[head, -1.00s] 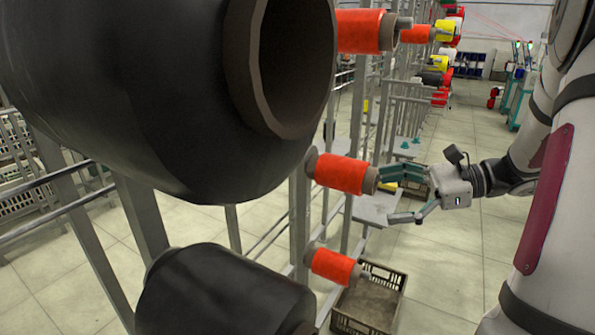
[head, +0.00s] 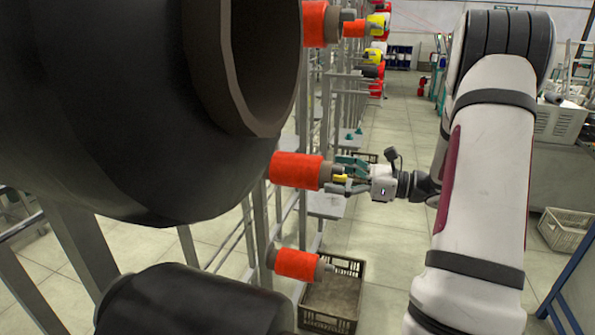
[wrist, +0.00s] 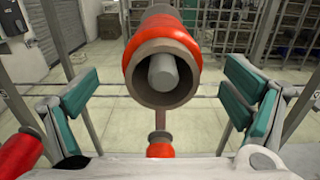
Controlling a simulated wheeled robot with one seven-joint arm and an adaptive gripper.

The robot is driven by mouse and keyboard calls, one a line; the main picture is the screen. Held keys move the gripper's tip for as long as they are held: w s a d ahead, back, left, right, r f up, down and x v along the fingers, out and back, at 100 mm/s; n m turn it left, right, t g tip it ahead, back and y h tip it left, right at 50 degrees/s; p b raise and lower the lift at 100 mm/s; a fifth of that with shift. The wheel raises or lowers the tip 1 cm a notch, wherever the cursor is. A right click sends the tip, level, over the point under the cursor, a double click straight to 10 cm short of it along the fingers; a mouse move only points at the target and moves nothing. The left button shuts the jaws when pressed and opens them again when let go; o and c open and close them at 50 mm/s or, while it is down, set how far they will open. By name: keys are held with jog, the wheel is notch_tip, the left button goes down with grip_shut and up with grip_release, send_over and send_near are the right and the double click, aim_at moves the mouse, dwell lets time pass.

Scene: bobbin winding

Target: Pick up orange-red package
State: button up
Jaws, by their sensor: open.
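The orange-red package (head: 296,170) sits on its rack peg in the middle of the head view, its brown core end facing my gripper. My gripper (head: 338,175) is open and empty at that core end, with its fingertips close to the end. In the wrist view the package (wrist: 160,35) is end-on, upper centre, with a grey peg inside the hollow core. The green finger pads of my gripper (wrist: 163,88) stand to its left and right, apart from it. I cannot judge the remaining depth gap exactly.
A lower orange-red package (head: 296,263) hangs below, above a dark crate (head: 330,318). Another red package (head: 314,22) is above. Large black bobbins (head: 130,90) fill the left foreground of the head view.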

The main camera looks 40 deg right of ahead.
aim_at(313, 171)
jog(key=shift+x, duration=2.7)
jog(key=shift+c, duration=0.3)
jog(key=c, duration=1.3)
